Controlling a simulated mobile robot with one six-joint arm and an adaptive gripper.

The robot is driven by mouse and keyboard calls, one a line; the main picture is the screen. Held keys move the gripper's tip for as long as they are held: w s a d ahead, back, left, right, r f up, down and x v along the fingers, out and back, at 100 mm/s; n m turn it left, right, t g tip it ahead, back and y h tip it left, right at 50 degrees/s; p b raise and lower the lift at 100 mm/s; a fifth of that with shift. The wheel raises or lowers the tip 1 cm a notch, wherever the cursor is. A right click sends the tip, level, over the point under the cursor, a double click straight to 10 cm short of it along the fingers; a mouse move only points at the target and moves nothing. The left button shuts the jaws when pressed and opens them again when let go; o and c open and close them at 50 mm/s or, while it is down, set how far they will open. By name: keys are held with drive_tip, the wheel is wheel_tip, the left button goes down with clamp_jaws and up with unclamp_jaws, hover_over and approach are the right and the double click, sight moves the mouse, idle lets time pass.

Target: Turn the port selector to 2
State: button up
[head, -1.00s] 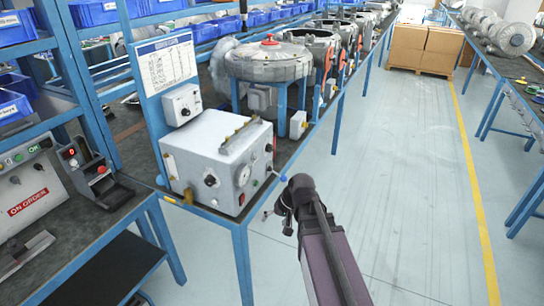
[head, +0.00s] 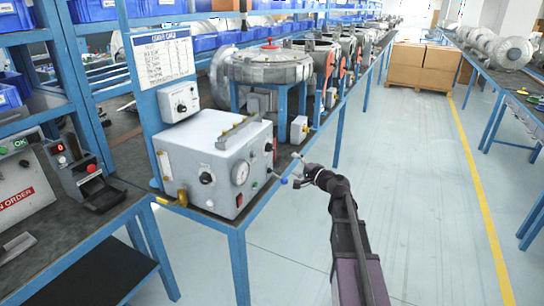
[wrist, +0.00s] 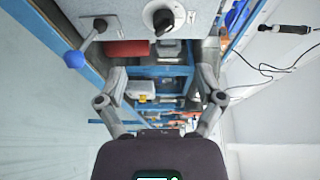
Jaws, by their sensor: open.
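The white test box (head: 215,140) stands on the bench. My gripper (head: 299,170) is beside the box's right side, apart from it. In the wrist view my gripper (wrist: 162,75) is open and empty, its fingers spread below the knob.
A red part (wrist: 127,48) lies between lever and knob in the wrist view. A blower housing (head: 268,65) stands behind. The floor aisle (head: 420,200) to the right is clear.

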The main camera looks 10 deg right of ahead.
sight(273, 149)
drive_tip(key=shift+w+d+r+m+t, duration=0.1)
drive_tip(key=shift+w+d+m+t, duration=0.1)
drive_tip(key=shift+d+m+t, duration=0.15)
drive_tip(key=shift+w, duration=0.15)
drive_tip(key=x, duration=1.3)
drive_tip(key=shift+w+a+f, duration=0.1)
drive_tip(key=shift+w+f, duration=0.1)
drive_tip(key=shift+w, duration=0.1)
drive_tip(key=c, duration=1.1)
drive_tip(key=shift+c, duration=0.2)
